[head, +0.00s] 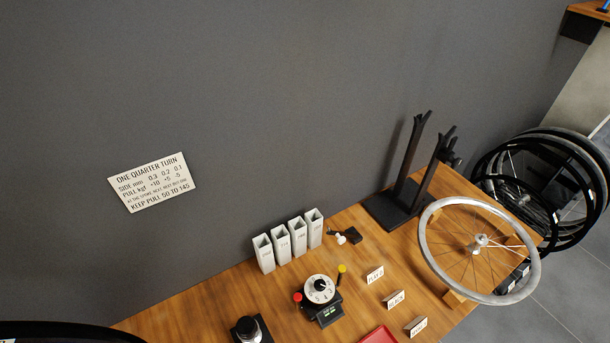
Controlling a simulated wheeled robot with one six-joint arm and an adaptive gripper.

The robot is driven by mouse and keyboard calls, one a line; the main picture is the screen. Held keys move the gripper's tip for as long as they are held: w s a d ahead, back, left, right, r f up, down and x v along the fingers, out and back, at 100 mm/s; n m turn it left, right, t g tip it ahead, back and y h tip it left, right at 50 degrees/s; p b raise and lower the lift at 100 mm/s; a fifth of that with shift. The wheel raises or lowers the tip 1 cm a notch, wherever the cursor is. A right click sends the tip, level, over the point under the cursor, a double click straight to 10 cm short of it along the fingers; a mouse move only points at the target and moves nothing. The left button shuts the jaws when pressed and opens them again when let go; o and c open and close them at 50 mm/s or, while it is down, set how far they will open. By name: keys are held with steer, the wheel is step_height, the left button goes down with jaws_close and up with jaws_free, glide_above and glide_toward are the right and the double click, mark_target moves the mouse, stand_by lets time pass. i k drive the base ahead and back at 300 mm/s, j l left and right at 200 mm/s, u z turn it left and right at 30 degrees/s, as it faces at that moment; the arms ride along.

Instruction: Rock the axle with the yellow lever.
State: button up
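A small black device with a white dial (319,289) stands on the wooden bench. A yellow-tipped lever (342,269) rises at its right back side, and a red knob (297,297) is at its left. A silver spoked wheel (431,254) lies tilted at the bench's right end, resting on wooden blocks. Its hub with the axle (480,241) shows at the middle, apart from the yellow lever. Whether the lever links to any axle cannot be seen. My gripper is not in view.
A black two-post stand (402,196) stands behind the wheel. White square tubes (284,246) line the bench's back. Small label cards (394,299), a red tray (379,335) and a black round-topped item (248,329) are near the front. Black-tyred wheels (545,190) stand beyond the right end.

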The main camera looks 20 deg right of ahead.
mark_target(341, 268)
steer(key=k+z, duration=0.1)
steer(key=z, duration=0.35)
steer(key=k+z, duration=0.15)
steer(key=z, duration=0.25)
steer(key=k+z, duration=0.1)
steer(key=z, duration=0.35)
